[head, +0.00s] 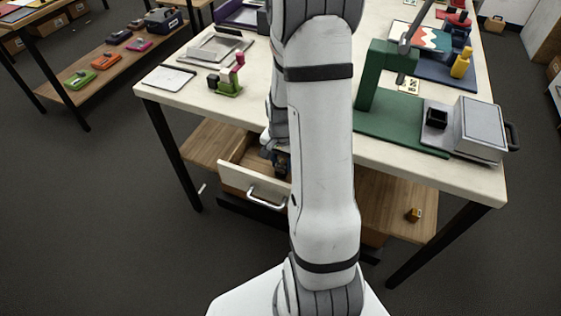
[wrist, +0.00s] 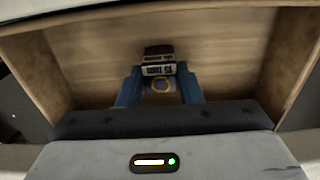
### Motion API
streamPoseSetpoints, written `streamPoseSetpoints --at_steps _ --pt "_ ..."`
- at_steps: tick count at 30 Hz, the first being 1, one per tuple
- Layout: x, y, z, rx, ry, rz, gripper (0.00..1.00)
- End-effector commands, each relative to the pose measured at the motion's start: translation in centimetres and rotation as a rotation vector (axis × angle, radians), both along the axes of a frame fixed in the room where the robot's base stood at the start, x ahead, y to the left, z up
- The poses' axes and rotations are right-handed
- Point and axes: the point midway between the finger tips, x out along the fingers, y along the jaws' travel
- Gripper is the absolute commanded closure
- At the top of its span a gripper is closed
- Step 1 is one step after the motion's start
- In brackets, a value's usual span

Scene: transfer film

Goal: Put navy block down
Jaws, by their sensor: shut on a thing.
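My gripper (wrist: 158,74) reaches down into an open wooden drawer (wrist: 95,62), its two blue fingers closed on a small block. The navy block (wrist: 161,87) shows between the fingers as a bluish face with a yellow ring. A dark piece with a white printed label (wrist: 158,68) sits at the fingertips; I cannot tell whether it is part of the block. In the head view the gripper (head: 281,160) is a dark shape inside the drawer (head: 252,187), partly hidden by my arm. Whether the block touches the drawer floor is unclear.
The drawer hangs under a pale worktable (head: 387,155) and has a white front with a handle. A green stand (head: 375,100) and a grey box (head: 481,130) are on the tabletop. A small orange-brown item (head: 413,215) lies on the lower shelf. The visible drawer floor around the block looks clear.

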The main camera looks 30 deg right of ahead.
Motion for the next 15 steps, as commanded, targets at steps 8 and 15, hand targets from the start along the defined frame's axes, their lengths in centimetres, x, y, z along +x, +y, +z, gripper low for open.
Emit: streamPoseSetpoints --at_steps 8,15 --pt "0.0 -0.04 -0.42 0.0 0.0 -0.001 0.99" --pt "-0.02 -0.05 -0.23 0.0 0.0 -0.001 0.48"
